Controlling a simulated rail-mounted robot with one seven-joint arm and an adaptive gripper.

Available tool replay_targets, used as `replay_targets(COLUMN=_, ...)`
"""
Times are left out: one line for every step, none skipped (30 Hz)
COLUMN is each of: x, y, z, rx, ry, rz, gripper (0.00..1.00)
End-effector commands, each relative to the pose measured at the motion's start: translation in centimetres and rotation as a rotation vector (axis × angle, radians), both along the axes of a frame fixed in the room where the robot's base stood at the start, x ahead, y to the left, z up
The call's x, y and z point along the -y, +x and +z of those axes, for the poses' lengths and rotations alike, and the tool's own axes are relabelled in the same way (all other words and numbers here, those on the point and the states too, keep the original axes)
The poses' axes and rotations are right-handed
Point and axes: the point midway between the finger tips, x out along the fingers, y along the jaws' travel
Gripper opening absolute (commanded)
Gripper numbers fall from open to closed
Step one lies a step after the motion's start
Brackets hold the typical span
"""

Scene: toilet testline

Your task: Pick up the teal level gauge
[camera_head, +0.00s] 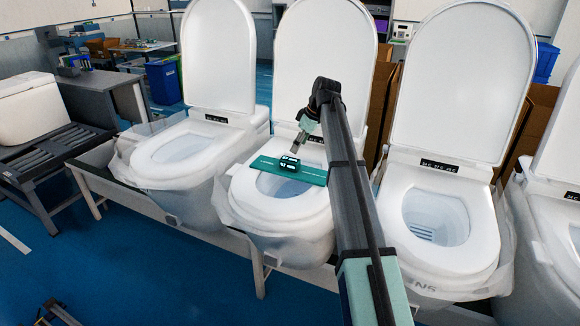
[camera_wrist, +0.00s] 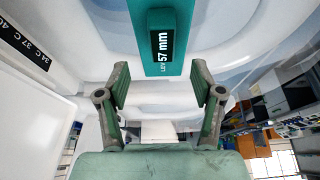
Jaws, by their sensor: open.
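The teal level gauge (camera_head: 291,169) is a flat bar with a raised block in its middle. It lies across the seat of the second toilet from the left (camera_head: 262,205), spanning the bowl opening. In the wrist view the gauge (camera_wrist: 160,65) is at the top centre, and its dark display reads 57 mm. My gripper (camera_head: 296,147) is above and behind the gauge's block in the head view. In the wrist view my gripper (camera_wrist: 160,85) has its two fingers spread wide, with nothing between them. The gauge appears beyond the fingertips, apart from them as far as I can tell.
Raised white lids stand behind the toilets, including the lid (camera_head: 324,65) close behind my gripper. Other toilets stand to the left (camera_head: 140,155) and right (camera_head: 448,255) along the bench. A blue bin (camera_head: 164,80) and grey table (camera_head: 95,90) are farther back at left.

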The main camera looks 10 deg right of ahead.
Motion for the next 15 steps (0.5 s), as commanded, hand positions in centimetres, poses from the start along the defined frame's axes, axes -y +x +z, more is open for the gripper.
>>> replay_targets(x=-0.4, y=0.1, z=-0.7, rx=-0.003, ry=0.000, rz=0.001, gripper=0.67)
replay_targets(x=-0.5, y=0.2, z=-1.1, rx=-0.002, ry=0.000, rz=0.001, gripper=0.67)
replay_targets(x=-0.7, y=0.3, z=-1.6, rx=-0.001, ry=0.000, rz=0.000, gripper=0.67)
replay_targets(x=-0.8, y=0.4, z=-2.0, rx=-0.002, ry=0.000, rz=0.001, gripper=0.67)
replay_targets(x=-0.9, y=0.5, z=-2.3, rx=-0.002, ry=0.000, rz=0.001, gripper=0.67)
replay_targets(x=-1.0, y=0.6, z=-2.6, rx=-0.001, ry=0.000, rz=0.000, gripper=0.67)
replay_targets(x=-1.0, y=0.6, z=-2.8, rx=-0.001, ry=0.000, rz=0.000, gripper=0.67)
replay_targets(x=-1.1, y=0.7, z=-2.9, rx=0.000, ry=0.000, rz=0.000, gripper=0.67)
replay_targets(x=-1.1, y=0.7, z=-3.1, rx=0.000, ry=0.000, rz=0.000, gripper=0.67)
replay_targets(x=-1.1, y=0.8, z=-3.1, rx=0.001, ry=-0.001, rz=0.000, gripper=0.67)
replay_targets(x=-1.2, y=0.8, z=-3.2, rx=0.001, ry=-0.001, rz=0.000, gripper=0.67)
replay_targets(x=-1.2, y=0.8, z=-3.3, rx=0.000, ry=0.000, rz=0.000, gripper=0.67)
replay_targets(x=-1.3, y=0.8, z=-3.4, rx=0.000, ry=0.000, rz=0.000, gripper=0.67)
replay_targets(x=-1.4, y=0.8, z=-3.6, rx=-0.001, ry=0.000, rz=0.000, gripper=0.67)
replay_targets(x=-1.5, y=0.8, z=-3.9, rx=-0.002, ry=0.000, rz=0.001, gripper=0.67)
